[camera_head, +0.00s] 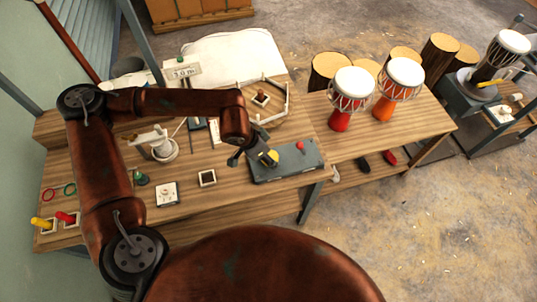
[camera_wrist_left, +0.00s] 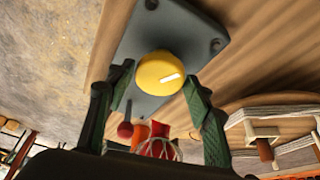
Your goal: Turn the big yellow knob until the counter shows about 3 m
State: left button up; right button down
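The big yellow knob (camera_head: 271,158) sits on a grey control box (camera_head: 287,163) near the bench's front edge. In the left wrist view the knob (camera_wrist_left: 158,70) has a white mark on its lower right. My left gripper (camera_head: 259,157) is at the knob. In the left wrist view its green-padded fingers (camera_wrist_left: 159,80) are spread either side of the knob, with no clear grip on it. The counter (camera_head: 183,72) at the back of the bench appears to read 3.0 m. My right gripper is not in view.
A small red knob (camera_head: 300,145) is on the same box. Two goblet drums (camera_head: 352,88) (camera_head: 404,77) stand on the bench to the right. A round wooden frame (camera_head: 263,101) lies behind the box. The bench between box and drums is clear.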

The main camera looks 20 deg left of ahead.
pick_arm(q)
jog(key=shift+o, duration=1.3)
jog(key=shift+r, duration=0.1)
jog(key=v, duration=1.2)
